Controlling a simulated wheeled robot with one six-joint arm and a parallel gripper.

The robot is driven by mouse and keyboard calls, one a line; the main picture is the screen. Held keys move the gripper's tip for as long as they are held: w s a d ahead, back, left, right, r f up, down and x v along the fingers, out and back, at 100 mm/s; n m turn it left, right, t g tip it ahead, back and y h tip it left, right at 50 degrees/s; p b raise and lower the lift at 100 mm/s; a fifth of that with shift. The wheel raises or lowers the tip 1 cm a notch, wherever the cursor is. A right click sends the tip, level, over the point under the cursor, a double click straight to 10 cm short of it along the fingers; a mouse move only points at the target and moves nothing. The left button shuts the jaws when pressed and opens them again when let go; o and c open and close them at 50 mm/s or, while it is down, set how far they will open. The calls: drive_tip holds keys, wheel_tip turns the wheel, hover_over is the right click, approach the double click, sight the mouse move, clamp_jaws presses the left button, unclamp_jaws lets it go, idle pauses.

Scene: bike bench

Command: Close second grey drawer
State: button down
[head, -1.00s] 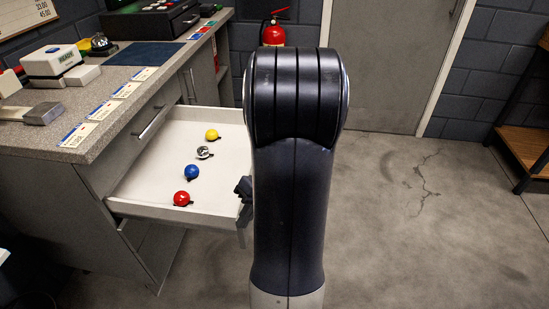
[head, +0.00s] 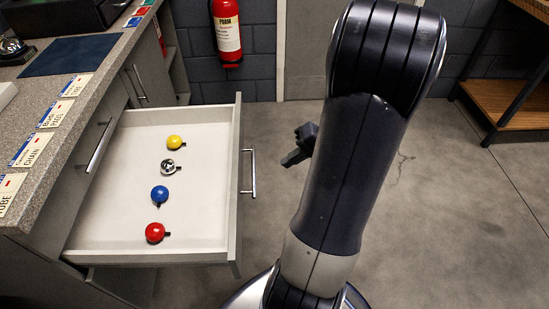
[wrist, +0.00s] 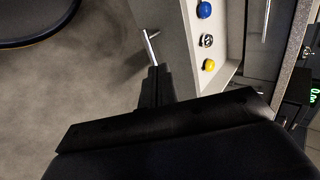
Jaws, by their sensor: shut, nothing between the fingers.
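The grey drawer (head: 236,200) stands pulled out from the bench, its front with a bar handle (head: 248,173) facing right. Inside it lie a yellow bell (head: 175,142), a chrome bell (head: 168,166), a blue bell (head: 160,194) and a red bell (head: 155,232). My gripper (head: 290,160) is to the right of the drawer front, apart from the handle in the head view, its fingers together and empty. In the wrist view my gripper (wrist: 155,72) shows just below the handle (wrist: 149,46); I cannot tell from that view whether they touch.
The speckled bench top (head: 60,128) with cards and a blue mat (head: 70,55) overhangs the drawer's left side. A fire extinguisher (head: 226,32) hangs on the back wall. A wooden shelf (head: 505,102) stands at the far right.

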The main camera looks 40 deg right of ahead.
drive_tip(key=b, duration=0.2)
approach(239, 184)
wheel_tip(239, 184, down, 4)
drive_tip(key=shift+w+a, duration=0.85)
drive_tip(key=shift+a, duration=0.35)
drive_tip(key=shift+w+a, duration=0.4)
drive_tip(key=shift+a, duration=0.15)
drive_tip(key=w+a+b, duration=0.2)
drive_tip(key=w+a, duration=0.8)
drive_tip(key=a, duration=0.5)
drive_tip(key=w+a+b, duration=0.3)
drive_tip(key=w+a, duration=0.7)
drive_tip(key=a, duration=0.5)
drive_tip(key=shift+w+a, duration=0.25)
drive_tip(key=shift+a, duration=0.05)
